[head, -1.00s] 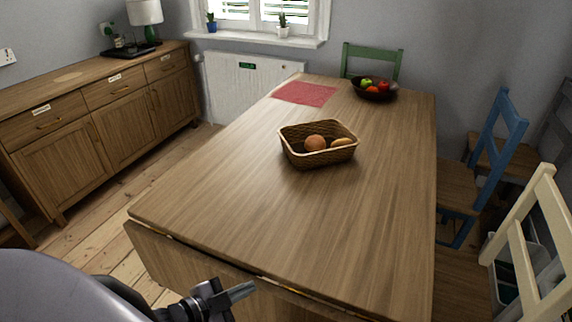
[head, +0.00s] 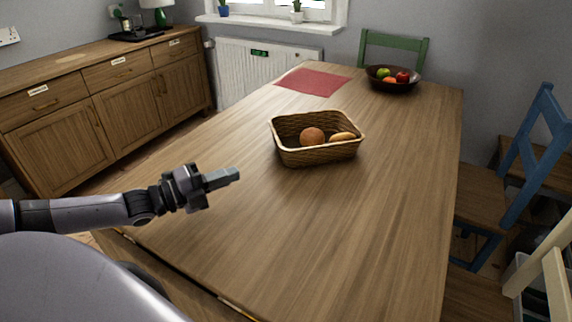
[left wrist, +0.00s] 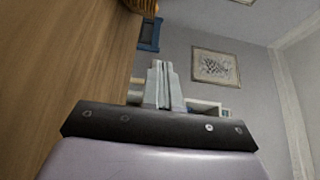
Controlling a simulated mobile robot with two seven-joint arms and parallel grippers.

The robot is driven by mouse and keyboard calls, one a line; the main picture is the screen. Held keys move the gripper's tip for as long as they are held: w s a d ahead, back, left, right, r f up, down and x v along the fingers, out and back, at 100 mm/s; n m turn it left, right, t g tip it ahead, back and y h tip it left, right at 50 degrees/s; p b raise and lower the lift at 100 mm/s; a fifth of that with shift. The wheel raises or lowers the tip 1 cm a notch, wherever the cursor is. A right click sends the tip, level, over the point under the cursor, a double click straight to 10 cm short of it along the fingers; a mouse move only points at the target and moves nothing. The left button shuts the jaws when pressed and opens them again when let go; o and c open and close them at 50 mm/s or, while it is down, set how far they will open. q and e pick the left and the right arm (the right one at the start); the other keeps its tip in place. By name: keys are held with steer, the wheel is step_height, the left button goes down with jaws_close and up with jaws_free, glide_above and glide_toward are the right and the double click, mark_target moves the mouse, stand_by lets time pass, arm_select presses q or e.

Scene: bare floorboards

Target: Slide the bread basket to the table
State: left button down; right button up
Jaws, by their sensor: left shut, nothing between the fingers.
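The bread basket (head: 318,155) is a brown woven basket with bread inside, a round roll (head: 312,137) and a longer piece (head: 342,137). It stands on the wooden table (head: 370,220), near its middle. My left gripper (head: 232,175) is above the table, to the left of and nearer than the basket, apart from it. Its fingers are shut and empty, pointing right. In the left wrist view the shut fingers (left wrist: 161,85) show, and a bit of the basket (left wrist: 150,7) shows at the top edge. My right gripper is not in view.
A red placemat (head: 313,82) and a dark fruit bowl (head: 393,84) are at the table's far end. Green (head: 394,48) and blue (head: 520,165) chairs stand at the far end and right side. A wooden sideboard (head: 110,110) is at left. The table's near right is clear.

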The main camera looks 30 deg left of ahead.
mark_target(293, 152)
arm_select(q)
steer(key=shift+w+f+b, duration=0.1)
steer(key=shift+f+b, duration=0.3)
steer(key=shift+f, duration=0.55)
steer(key=shift+w+f+b, duration=0.25)
steer(key=shift+f+b, duration=0.1)
steer(key=shift+w+d, duration=0.3)
steer(key=shift+w, duration=0.2)
steer(key=shift+w+d+b, duration=0.3)
steer(key=shift+w+b, duration=0.3)
steer(key=shift+b+x, duration=0.55)
steer(key=shift+x, duration=3.3)
steer(key=shift+w+a+r+b, duration=0.1)
steer(key=shift+w+a+b, duration=0.2)
steer(key=shift+w, duration=0.6)
steer(key=shift+w+a+b, duration=0.1)
steer(key=shift+w+a, duration=0.3)
steer(key=shift+w, duration=0.45)
steer(key=shift+w, duration=0.15)
